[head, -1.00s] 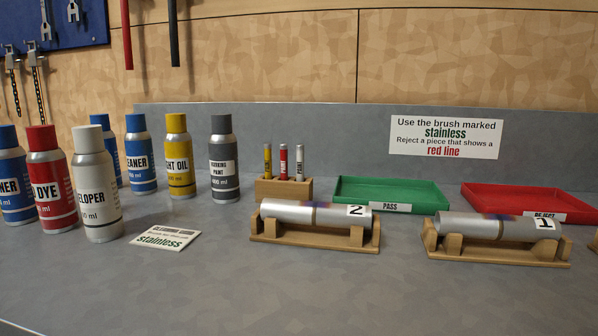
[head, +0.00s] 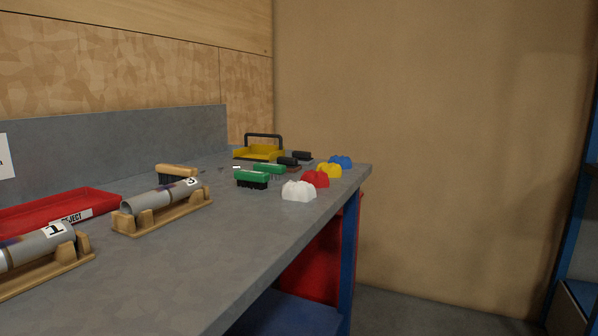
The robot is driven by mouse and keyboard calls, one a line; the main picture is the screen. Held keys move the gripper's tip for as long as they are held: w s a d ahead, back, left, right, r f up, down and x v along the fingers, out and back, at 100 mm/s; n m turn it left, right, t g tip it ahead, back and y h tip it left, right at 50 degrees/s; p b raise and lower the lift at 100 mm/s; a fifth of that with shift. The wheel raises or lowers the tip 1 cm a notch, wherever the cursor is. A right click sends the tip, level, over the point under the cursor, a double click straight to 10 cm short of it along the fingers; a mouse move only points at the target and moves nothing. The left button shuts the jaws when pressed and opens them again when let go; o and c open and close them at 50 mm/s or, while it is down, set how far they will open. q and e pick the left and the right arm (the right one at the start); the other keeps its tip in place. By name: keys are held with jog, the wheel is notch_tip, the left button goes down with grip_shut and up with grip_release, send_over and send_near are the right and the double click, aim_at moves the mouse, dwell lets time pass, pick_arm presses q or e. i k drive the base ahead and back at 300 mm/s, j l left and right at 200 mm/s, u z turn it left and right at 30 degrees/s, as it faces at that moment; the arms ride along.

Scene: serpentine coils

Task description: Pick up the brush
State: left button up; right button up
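Several brushes lie toward the far right end of the grey workbench in the head view. A green-backed brush with dark bristles (head: 251,178) is nearest. A second green-backed one (head: 269,169) lies just behind it. A wooden-handled brush (head: 178,171) lies to the left, behind the pipe piece marked 3 (head: 160,197). Dark-handled items (head: 288,161) lie farther back, too small to make out. No marking on any brush is readable from here. Neither of my grippers is in view.
White (head: 299,191), red (head: 316,179), yellow and blue lumpy objects line the bench's right edge. A yellow tray with a black handle (head: 260,152) stands at the back. The red REJECT tray (head: 60,208) and pipe piece 1 (head: 38,247) are at left. Open floor lies right of the bench.

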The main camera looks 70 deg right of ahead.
aim_at(277, 172)
jog(key=z, duration=2.1)
jog(key=k+u, duration=0.1)
jog(key=u, duration=0.35)
jog(key=j+u, duration=0.15)
jog(key=u, duration=0.35)
jog(key=k+j+u, duration=0.1)
jog(key=u, duration=0.35)
jog(key=j+u, duration=0.15)
jog(key=u, duration=0.35)
jog(key=z, duration=1.5)
